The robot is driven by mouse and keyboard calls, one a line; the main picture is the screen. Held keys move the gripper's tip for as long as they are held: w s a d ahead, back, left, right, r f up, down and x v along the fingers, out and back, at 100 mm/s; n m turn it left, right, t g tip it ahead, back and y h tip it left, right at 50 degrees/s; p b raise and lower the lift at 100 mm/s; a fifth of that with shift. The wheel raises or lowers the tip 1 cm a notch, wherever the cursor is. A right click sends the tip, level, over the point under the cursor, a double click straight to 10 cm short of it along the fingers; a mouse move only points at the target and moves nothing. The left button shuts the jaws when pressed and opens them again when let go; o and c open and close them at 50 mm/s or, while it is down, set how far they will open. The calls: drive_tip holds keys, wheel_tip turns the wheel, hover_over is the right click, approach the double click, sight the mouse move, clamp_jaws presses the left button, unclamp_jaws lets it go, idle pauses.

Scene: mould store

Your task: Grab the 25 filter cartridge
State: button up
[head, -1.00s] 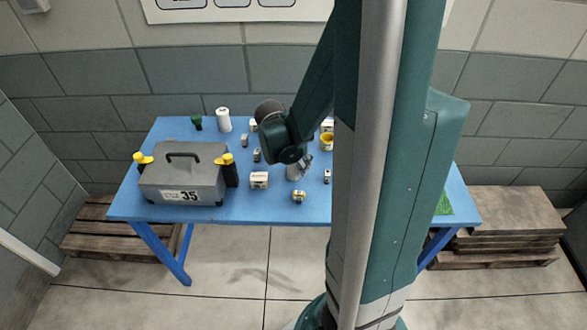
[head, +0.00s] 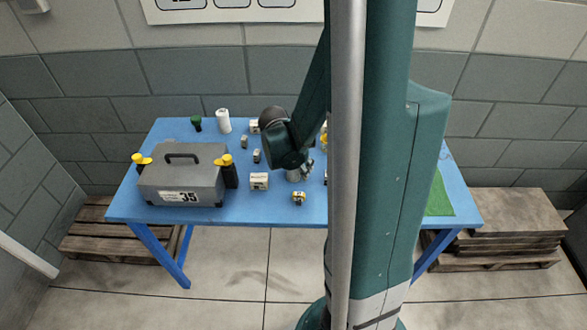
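No label reading 25 can be made out, so I cannot tell which item is the 25 filter cartridge. A pale cylinder (head: 292,175) stands on the blue table (head: 230,208), partly hidden beneath my wrist. My gripper (head: 307,170) is low over the table at the right side of that cylinder. Its fingers are too small and dark to show whether they are open or shut, or whether they touch it. A white cylinder (head: 223,121) stands upright at the back of the table, away from my gripper.
A grey toolbox (head: 182,178) marked 35 fills the table's left, with yellow-topped dark bottles (head: 230,173) beside it. A green mat (head: 439,196) lies right. My arm hides the right-centre.

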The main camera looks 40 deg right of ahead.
drive_tip(key=c, duration=0.9)
drive_tip(key=shift+r+p, duration=1.35)
drive_tip(key=shift+r, duration=3.65)
